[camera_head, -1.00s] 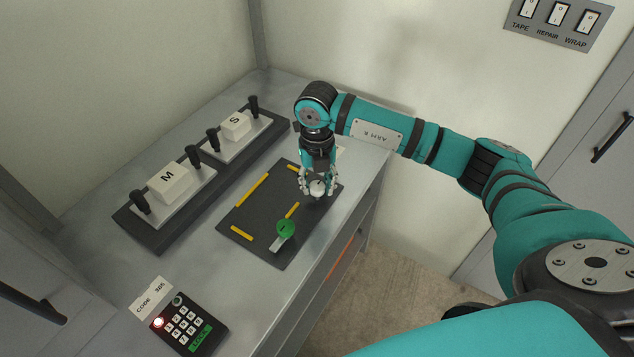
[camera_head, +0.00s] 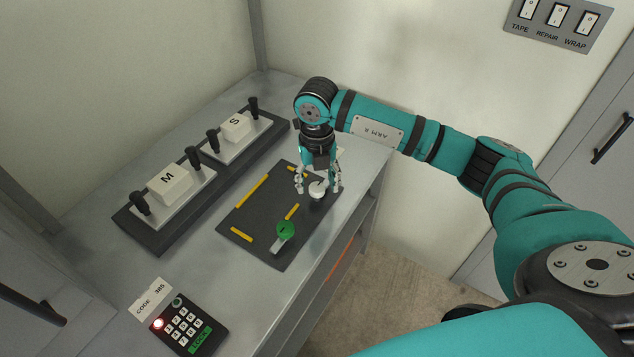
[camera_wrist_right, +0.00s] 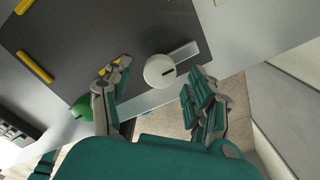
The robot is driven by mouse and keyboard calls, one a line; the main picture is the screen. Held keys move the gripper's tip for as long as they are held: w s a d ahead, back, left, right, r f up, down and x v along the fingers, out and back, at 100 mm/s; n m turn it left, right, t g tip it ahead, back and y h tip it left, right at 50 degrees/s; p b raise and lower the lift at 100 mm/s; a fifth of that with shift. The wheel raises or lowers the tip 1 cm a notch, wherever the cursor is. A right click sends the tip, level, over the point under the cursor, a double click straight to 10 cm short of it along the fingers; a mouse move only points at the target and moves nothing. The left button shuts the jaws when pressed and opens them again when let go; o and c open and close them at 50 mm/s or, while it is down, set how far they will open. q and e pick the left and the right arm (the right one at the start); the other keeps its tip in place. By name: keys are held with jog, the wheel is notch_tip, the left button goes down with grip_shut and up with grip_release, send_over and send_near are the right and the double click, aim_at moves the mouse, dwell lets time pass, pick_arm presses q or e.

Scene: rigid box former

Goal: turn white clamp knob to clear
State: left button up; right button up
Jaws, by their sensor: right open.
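The white clamp knob (camera_head: 317,191) is a round cap with a short dark mark, on the far right part of the dark plate (camera_head: 262,249). In the right wrist view the white knob (camera_wrist_right: 159,72) has a pale metal bar (camera_wrist_right: 183,54) reaching out from under it over the plate. My right gripper (camera_head: 318,187) is open above the knob, pointing down, with a finger on either side. In the right wrist view both fingers stand apart from the knob. The green knob (camera_head: 285,230), with its own metal bar (camera_head: 277,245), sits nearer on the plate. My left gripper is out of view.
Yellow strips (camera_head: 251,190) mark the plate. A dark rack (camera_head: 164,238) with M (camera_head: 169,184) and S (camera_head: 236,125) blocks and black handles stands left. A keypad (camera_head: 187,325) with a red light lies at the front. The bench's right edge (camera_head: 345,237) is close to the plate.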

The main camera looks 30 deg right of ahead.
aim_at(317, 186)
notch_tip(317, 186, up, 11)
dwell(0.3)
dwell(0.5)
